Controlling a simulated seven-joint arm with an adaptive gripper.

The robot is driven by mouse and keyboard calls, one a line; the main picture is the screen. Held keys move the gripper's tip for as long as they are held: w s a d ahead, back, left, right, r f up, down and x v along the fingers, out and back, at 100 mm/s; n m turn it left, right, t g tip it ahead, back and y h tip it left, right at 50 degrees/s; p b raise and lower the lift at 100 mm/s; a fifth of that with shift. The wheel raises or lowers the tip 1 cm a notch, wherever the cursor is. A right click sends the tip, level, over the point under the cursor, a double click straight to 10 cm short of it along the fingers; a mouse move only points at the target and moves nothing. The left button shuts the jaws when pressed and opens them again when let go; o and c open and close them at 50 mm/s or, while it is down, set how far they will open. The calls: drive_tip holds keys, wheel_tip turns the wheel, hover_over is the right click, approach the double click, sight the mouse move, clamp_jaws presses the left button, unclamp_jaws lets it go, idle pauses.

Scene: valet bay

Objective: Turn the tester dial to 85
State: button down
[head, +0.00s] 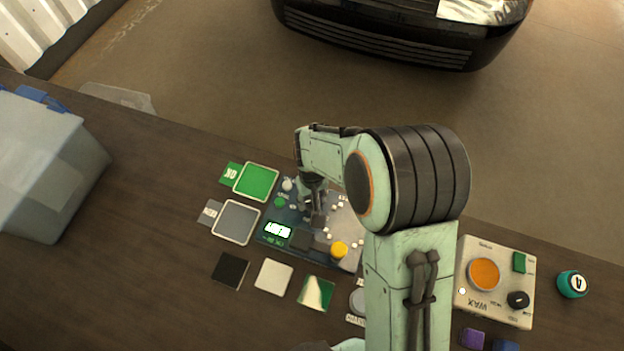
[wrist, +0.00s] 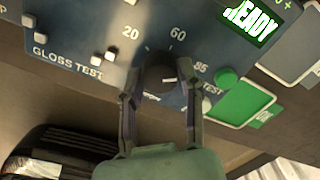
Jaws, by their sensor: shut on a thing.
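The gloss tester (head: 285,245) lies on the dark table, partly hidden by my arm. In the wrist view, its black dial (wrist: 158,74) sits among the marks 20, 60 and 85. The dial's white pointer line points right, near the 85 mark (wrist: 201,68); I cannot tell whether it lines up exactly. The tester's display (wrist: 250,20) reads READY. A round green button (wrist: 226,77) is beside the 85. My gripper (wrist: 161,84) is shut on the dial, one finger on each side. In the head view, my gripper (head: 316,208) hides the dial.
A green OK pad (head: 256,181) and a grey pad (head: 236,222) lie left of the tester, with sample squares (head: 273,276) in front. A wax box (head: 496,280) and a teal round item (head: 572,284) are at right. A translucent bin (head: 45,165) stands far left.

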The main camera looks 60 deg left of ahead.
drive_tip(key=c, duration=0.7)
unclamp_jaws()
wheel_tip(320, 180, up, 12)
